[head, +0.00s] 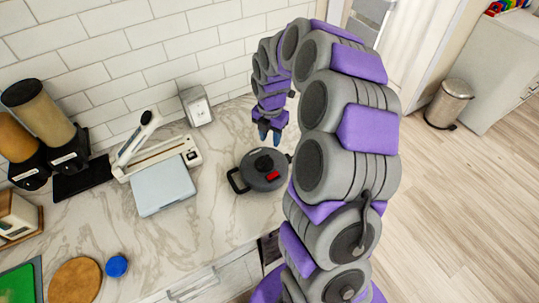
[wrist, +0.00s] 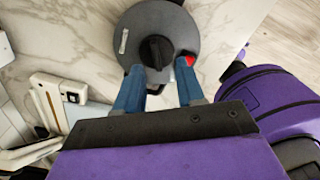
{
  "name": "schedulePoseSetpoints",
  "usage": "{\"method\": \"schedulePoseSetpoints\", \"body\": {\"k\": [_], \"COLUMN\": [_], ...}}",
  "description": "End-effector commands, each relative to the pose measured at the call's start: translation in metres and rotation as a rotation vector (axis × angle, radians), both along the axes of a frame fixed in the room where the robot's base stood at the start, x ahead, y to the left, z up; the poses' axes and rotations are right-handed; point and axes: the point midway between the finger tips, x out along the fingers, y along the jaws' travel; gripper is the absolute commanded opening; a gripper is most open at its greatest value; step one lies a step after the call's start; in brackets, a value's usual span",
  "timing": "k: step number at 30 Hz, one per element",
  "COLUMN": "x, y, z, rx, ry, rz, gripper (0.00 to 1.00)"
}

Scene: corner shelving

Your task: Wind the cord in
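A dark grey round device (head: 251,179) lies on the marble counter, with a black loop handle (head: 235,182) at its left, a black knob on top and a red part (head: 272,175). In the wrist view the disc (wrist: 126,30) fills the top middle, with its black knob (wrist: 157,50) at the centre and the red part (wrist: 185,61) to the right. My gripper (head: 268,135) is above and behind the device. In the wrist view my gripper (wrist: 160,75) has its two blue fingers apart, with nothing held between them. I cannot make out a cord.
A paper trimmer (head: 165,155) and a pale blue box (head: 163,186) stand left of the device. A small white box (head: 196,106) stands against the tiled wall. Two dispensers (head: 48,113) are further left. The counter in front of the device is clear.

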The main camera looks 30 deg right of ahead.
Motion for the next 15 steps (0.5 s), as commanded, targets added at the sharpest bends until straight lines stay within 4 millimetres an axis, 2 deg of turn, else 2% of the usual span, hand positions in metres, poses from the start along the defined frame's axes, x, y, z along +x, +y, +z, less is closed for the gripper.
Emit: {"method": "schedulePoseSetpoints", "body": {"k": [6, 12, 15], "x": [-0.001, -0.001, 0.0], "y": [0.011, 0.002, -0.004], "z": [-0.043, -0.075, -0.084], "rx": [-0.011, -0.001, 0.004], "ry": [0.003, 0.002, -0.001], "rz": [0.003, 0.002, 0.0], "gripper": [0.38, 0.38, 0.38]}}
